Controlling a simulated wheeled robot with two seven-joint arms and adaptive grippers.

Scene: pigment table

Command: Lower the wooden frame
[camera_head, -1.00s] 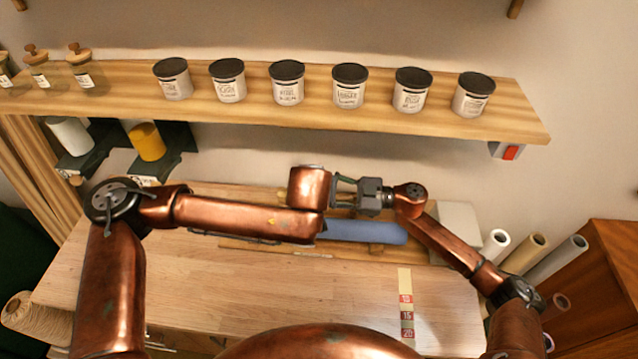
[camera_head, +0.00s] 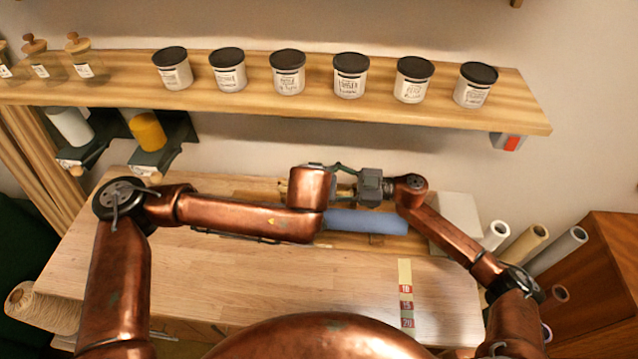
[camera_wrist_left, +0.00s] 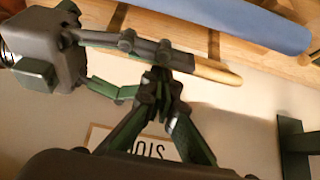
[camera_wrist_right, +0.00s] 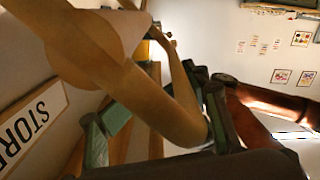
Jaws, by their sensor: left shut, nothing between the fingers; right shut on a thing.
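My right gripper (camera_head: 343,188) points left above the back of the table. It is shut on a light wooden bar with a rounded end, which shows in the left wrist view (camera_wrist_left: 217,73) and fills much of the right wrist view (camera_wrist_right: 150,95). I cannot tell whether this bar belongs to the wooden frame. My left gripper (camera_wrist_left: 160,80) is shut and empty, its fingertips close to the right gripper's fingers. In the head view my left arm hides it.
The wooden table (camera_head: 300,280) is clear in front, with a marked strip (camera_head: 405,295). A shelf (camera_head: 320,112) with several black-lidded jars runs above the back. Rolls (camera_head: 540,245) stand at the right; spools on dark holders (camera_head: 150,165) are at the back left.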

